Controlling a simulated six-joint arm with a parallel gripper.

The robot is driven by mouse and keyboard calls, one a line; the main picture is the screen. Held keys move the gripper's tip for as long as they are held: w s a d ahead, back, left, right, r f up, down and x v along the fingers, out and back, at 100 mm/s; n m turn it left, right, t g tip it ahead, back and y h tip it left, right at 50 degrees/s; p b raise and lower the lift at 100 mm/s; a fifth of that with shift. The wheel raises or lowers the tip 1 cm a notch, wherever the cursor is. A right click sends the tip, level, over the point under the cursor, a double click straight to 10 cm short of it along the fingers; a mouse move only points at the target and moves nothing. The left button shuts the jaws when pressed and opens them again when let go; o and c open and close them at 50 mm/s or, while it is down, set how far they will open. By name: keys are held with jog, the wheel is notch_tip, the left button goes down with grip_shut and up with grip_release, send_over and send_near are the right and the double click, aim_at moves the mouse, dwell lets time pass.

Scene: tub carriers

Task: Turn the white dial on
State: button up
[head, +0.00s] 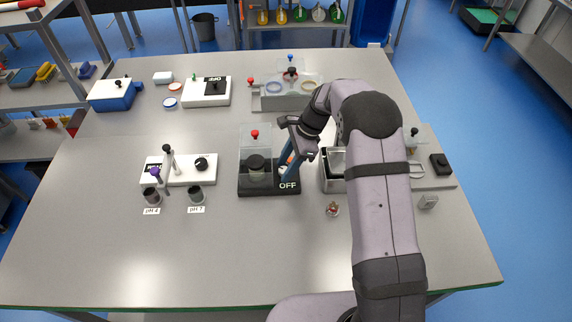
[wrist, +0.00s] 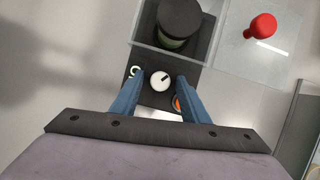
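The white dial (wrist: 160,81) sits on a black base (wrist: 150,103), with a dark pointer mark toward its upper right in the wrist view. My gripper (wrist: 158,86) is open, its blue fingers on either side of the dial. Gaps show between the dial and both fingers; their height over the base is hard to judge. In the head view my gripper (head: 287,172) points down at the right part of the black base (head: 258,190), beside a white OFF label (head: 289,185). The fingers mostly hide the dial there.
A dark-lidded jar (wrist: 180,22) stands on the same base, with a clear cover and red knob (wrist: 262,26) close by. A metal bath (head: 331,182) stands just right of my gripper. A white stirrer unit (head: 180,172) is to the left.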

jog(key=c, duration=0.9)
jog(key=shift+o, duration=0.2)
jog(key=shift+n, duration=0.4)
jog(key=shift+w+a+n+g+h, duration=0.1)
jog(key=shift+n+g+h, duration=0.3)
jog(key=shift+n, duration=0.9)
jog(key=shift+w+n+g+h, duration=0.1)
jog(key=shift+n+g, duration=0.6)
jog(key=shift+n, duration=0.6)
jog(key=shift+r, duration=0.1)
jog(key=o, duration=1)
jog(key=shift+o, duration=0.2)
